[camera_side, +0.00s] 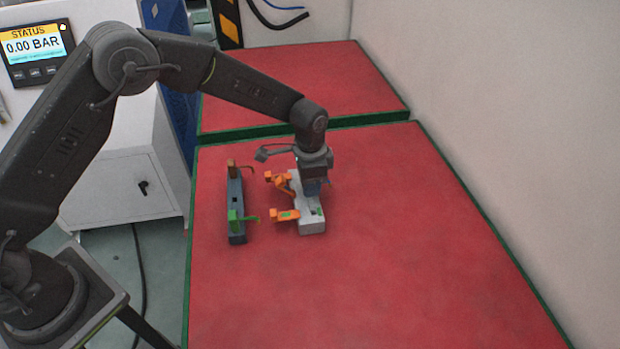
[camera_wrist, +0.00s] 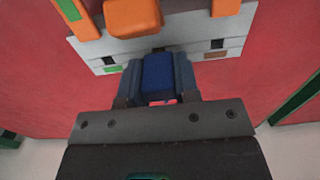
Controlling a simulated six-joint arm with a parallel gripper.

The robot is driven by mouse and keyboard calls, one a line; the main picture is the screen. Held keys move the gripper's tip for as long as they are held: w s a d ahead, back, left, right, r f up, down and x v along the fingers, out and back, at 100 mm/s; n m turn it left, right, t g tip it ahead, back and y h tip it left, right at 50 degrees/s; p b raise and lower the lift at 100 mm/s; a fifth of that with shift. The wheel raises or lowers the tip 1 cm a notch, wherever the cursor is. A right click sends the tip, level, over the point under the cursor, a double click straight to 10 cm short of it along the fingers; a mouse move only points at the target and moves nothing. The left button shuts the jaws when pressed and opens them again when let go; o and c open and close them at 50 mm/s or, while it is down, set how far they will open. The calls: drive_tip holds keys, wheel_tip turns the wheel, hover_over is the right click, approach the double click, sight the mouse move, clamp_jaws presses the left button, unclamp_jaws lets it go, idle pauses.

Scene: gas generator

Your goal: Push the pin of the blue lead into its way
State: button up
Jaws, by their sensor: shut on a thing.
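A blue lead (camera_wrist: 158,75) is clamped between the two fingers of my gripper (camera_wrist: 157,68) in the wrist view. Its front end is at the near edge of the white connector block (camera_wrist: 185,50), by the middle way. Its pin is hidden, so I cannot tell whether it is inside. The block has dark square openings on both sides of the blue lead, one near a green mark (camera_wrist: 112,69) and one near a brown mark (camera_wrist: 214,55). In the side view my gripper (camera_side: 312,190) is down at the white block (camera_side: 312,227) and covers its middle.
Orange levers (camera_wrist: 132,16) stick out from the block's far side. A dark rack (camera_side: 236,200) left of the block holds a brown lead (camera_side: 232,164) and a green lead (camera_side: 235,220). The red table (camera_side: 400,270) is clear to the right and in front.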

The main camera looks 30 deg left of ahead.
drive_tip(key=shift+f, duration=0.45)
drive_tip(key=o, duration=1)
wheel_tip(320, 180, up, 14)
drive_tip(key=shift+f, duration=0.1)
